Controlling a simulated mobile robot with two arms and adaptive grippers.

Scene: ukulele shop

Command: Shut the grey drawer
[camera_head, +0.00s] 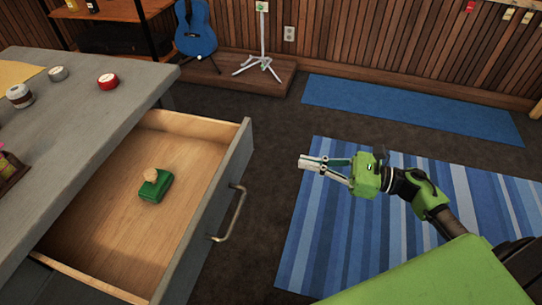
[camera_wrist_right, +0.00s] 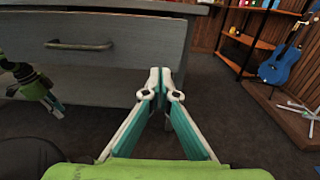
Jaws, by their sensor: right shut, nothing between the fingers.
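The grey drawer (camera_head: 192,262) is pulled far out of the grey table (camera_head: 110,105) in the head view. Its metal handle (camera_head: 238,213) faces right. A green block with a small tan piece on it (camera_head: 153,187) lies inside on the wooden bottom. My right gripper (camera_head: 301,163) is shut and empty, to the right of the drawer front and apart from it. In the right wrist view the drawer front (camera_wrist_right: 130,60) and handle (camera_wrist_right: 80,45) are beyond the shut fingertips (camera_wrist_right: 159,72). My left gripper (camera_wrist_right: 54,107) shows at the left of that view, its jaws unclear.
Jars, a red tin (camera_head: 107,80) and a small tray stand on the tabletop. A blue ukulele (camera_head: 196,33) and a white stand (camera_head: 262,50) are at the back on a low wooden platform. A striped blue rug (camera_head: 330,235) lies on the open floor.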

